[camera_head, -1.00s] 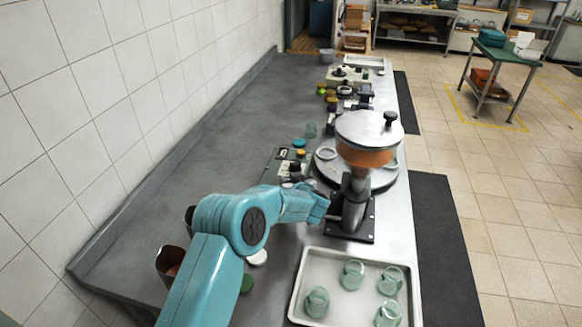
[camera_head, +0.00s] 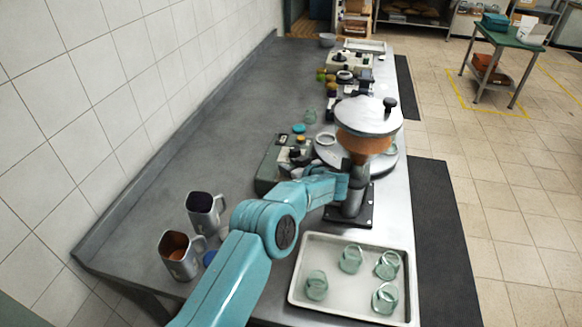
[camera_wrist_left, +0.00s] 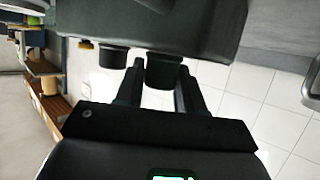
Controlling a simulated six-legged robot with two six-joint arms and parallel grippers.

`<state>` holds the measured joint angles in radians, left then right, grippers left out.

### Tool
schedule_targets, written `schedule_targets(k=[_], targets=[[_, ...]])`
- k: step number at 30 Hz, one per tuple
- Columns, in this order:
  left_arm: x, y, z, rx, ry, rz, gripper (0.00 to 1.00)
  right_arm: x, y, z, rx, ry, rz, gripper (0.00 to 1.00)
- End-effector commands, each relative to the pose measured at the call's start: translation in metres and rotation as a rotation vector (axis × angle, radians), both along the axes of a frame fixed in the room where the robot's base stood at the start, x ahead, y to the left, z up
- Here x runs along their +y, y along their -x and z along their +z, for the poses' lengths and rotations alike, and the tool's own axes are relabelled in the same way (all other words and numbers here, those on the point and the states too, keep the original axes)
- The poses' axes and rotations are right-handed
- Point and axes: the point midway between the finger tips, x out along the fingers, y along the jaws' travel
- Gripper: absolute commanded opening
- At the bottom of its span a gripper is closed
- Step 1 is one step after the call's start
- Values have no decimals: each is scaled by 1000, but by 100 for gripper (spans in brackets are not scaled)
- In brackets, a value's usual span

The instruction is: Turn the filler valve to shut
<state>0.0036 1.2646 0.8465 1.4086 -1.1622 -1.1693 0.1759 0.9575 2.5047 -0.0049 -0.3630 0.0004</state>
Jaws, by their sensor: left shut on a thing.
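The filler is a metal hopper (camera_head: 368,116) with an orange band, on a dark stand (camera_head: 350,205) beside a round metal turntable (camera_head: 385,170). Left of it is a grey-green box (camera_head: 268,172) with small knobs on it. The box (camera_wrist_left: 150,28) fills the top of the left wrist view. There, my left gripper (camera_wrist_left: 160,88) has its two dark fingers on either side of a dark round knob (camera_wrist_left: 163,70), shut on it. In the head view my left gripper (camera_head: 298,160) is small beside the box. The knob's turn angle cannot be read. My right gripper is not in view.
A pale tray (camera_head: 297,285) with several green glass jars stands at the front right. Two metal mugs (camera_head: 204,205) (camera_head: 178,250) stand at the left near the tiled wall. More jars and devices (camera_head: 348,65) line the far bench. The bench's left middle is clear.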

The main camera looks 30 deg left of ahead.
Motion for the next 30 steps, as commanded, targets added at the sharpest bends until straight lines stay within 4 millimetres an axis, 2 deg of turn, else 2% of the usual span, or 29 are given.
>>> schedule_targets(k=[4, 5, 6, 15, 19, 23, 30], targets=[[1, 0, 2, -2, -2, 1, 8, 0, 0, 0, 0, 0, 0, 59], [1, 0, 2, -2, -2, 1, 48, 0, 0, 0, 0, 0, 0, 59], [1, 0, 1, -2, -2, 0, 59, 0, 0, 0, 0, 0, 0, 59], [0, 0, 1, -1, -1, -1, 59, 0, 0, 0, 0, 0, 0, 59], [-10, 4, 6, -3, 0, -4, 59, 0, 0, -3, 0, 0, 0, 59], [-33, 15, 15, -3, -1, -6, 59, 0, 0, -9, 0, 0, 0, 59], [-87, 43, 39, -4, -1, -4, 59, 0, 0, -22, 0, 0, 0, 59]])
